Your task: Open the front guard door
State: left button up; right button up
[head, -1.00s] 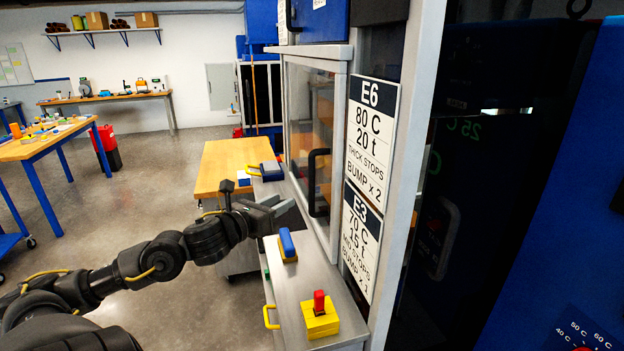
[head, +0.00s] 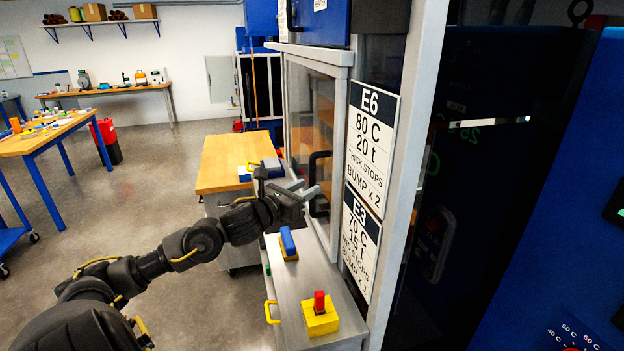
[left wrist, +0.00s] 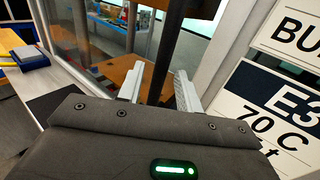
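The front guard door (head: 309,112) is a clear panel in a light grey frame and looks closed. Its black bar handle (head: 319,158) stands upright near the door's right edge. My left gripper (head: 302,189) is at the lower part of the handle, with its light grey fingers pointing at it. In the left wrist view, the fingers (left wrist: 158,88) are spread apart, and the dark handle bar (left wrist: 166,48) shows between them, with visible gaps on both sides. Contact is not visible. My right gripper is out of view.
Below the door, a metal ledge (head: 304,284) carries a blue-and-yellow switch (head: 288,243) and a red-and-yellow one (head: 320,316). A sign post with E6 (head: 371,138) stands right of the door. A wooden-topped bench (head: 225,160) is behind left. Open floor lies left.

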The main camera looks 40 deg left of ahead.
aim_at(313, 210)
pick_arm(q)
jog(key=shift+w+d+p, duration=0.1)
jog(key=shift+w+p, duration=0.5)
jog(key=shift+w, duration=1.1)
jog(key=shift+c, duration=0.2)
grip_shut()
